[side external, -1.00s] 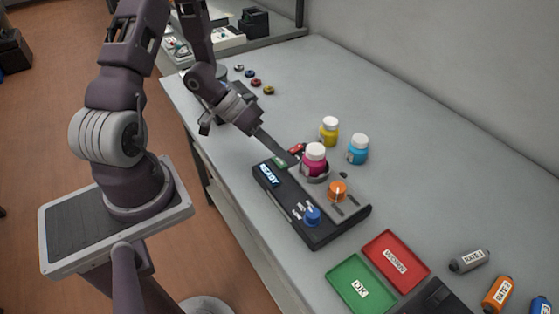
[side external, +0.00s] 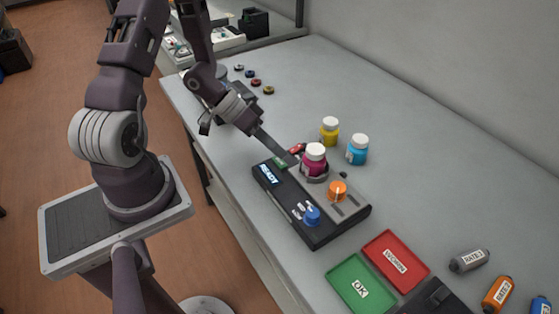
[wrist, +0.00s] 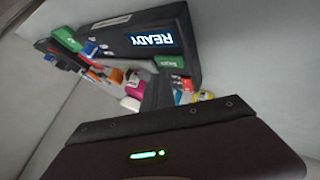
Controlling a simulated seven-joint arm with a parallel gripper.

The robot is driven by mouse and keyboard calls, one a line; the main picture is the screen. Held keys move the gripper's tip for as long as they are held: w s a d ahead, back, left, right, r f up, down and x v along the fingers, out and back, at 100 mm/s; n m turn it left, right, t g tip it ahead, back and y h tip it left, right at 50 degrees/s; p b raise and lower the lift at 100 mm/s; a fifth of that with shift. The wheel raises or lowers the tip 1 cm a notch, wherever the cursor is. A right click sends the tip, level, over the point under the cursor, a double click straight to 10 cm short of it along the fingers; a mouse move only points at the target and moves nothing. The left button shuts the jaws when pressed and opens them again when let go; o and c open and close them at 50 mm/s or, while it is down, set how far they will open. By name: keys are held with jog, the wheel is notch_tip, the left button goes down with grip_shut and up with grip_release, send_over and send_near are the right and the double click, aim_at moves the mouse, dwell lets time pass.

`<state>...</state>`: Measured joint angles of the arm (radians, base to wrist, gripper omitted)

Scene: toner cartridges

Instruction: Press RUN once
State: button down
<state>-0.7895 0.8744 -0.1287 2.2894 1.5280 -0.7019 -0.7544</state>
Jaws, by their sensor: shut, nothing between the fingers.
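The dark console (side external: 325,228) lies on the bench, with a lit display (side external: 267,174) reading READY; the display also shows in the wrist view (wrist: 152,39). A green button (side external: 280,163) sits beside the display, and it shows in the wrist view (wrist: 170,62) with a label too blurred to read surely. A red button (side external: 297,148) is just beyond it, partly behind my fingers. My gripper (side external: 292,159) is shut and empty, its fingertips close to the green button. I cannot tell whether they touch it.
A magenta jar (side external: 315,160) stands in a round holder on the console, close to my fingertips. Yellow (side external: 329,131) and cyan (side external: 358,149) jars stand behind. Orange (side external: 337,190) and blue (side external: 312,216) knobs are on the console. Red (side external: 396,262) and green (side external: 361,286) trays lie in front.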

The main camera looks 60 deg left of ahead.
jog(key=shift+f, duration=0.1)
dwell(0.4)
jog(key=shift+f, duration=0.3)
